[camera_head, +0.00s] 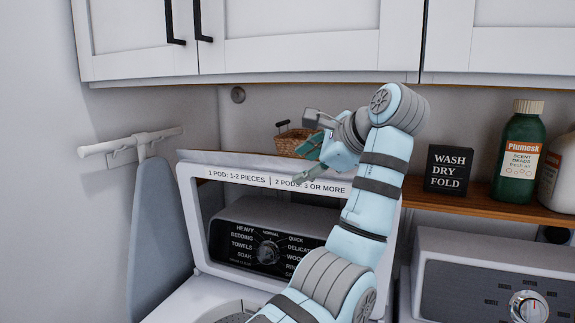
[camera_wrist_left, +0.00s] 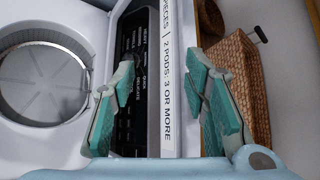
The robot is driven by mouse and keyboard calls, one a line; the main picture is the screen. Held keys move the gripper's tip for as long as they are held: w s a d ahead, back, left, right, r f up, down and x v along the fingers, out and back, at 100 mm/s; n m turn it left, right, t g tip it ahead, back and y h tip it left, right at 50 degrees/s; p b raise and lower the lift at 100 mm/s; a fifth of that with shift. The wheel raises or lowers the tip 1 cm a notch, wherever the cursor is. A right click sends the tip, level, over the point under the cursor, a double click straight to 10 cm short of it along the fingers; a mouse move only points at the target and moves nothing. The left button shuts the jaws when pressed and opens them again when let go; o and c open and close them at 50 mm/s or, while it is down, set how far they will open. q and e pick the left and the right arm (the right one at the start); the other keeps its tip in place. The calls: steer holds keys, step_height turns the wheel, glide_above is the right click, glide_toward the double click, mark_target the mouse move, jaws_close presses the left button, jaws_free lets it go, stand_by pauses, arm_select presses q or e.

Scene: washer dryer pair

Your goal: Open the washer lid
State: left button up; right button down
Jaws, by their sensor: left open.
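The washer lid (camera_head: 196,218) stands raised, a white frame with a window and a printed label along its upper edge. The washer's control panel (camera_head: 268,248) shows through the window. The round drum opening (camera_wrist_left: 45,82) is uncovered in the left wrist view, and the lid (camera_wrist_left: 168,120) runs up the middle there. My left gripper (camera_head: 308,160) is at the lid's top edge; its teal fingers are apart and empty. In the left wrist view the gripper (camera_wrist_left: 165,88) has a finger to each side of the lid; contact is unclear. My right gripper is not in view.
A wicker basket (camera_head: 290,141) sits just behind the left gripper. White cabinets (camera_head: 300,40) hang above. A wooden shelf (camera_head: 450,202) holds a black sign (camera_head: 449,172) and a green bottle (camera_head: 518,150). The dryer (camera_head: 470,250) is at right; an ironing board (camera_head: 160,235) is at left.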

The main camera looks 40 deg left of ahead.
arm_select(q)
steer(key=p, duration=0.3)
glide_toward(266, 162)
steer(key=x, duration=0.4)
steer(key=shift+a+r, duration=0.2)
steer(key=shift+r, duration=0.05)
steer(key=x, duration=0.5)
steer(key=shift+f+p, duration=0.3)
steer(key=shift+p, duration=0.1)
steer(key=shift+d+r, duration=0.1)
steer(key=shift+d, duration=0.15)
steer(key=c, duration=0.6)
steer(key=shift+s, duration=0.15)
jaws_close()
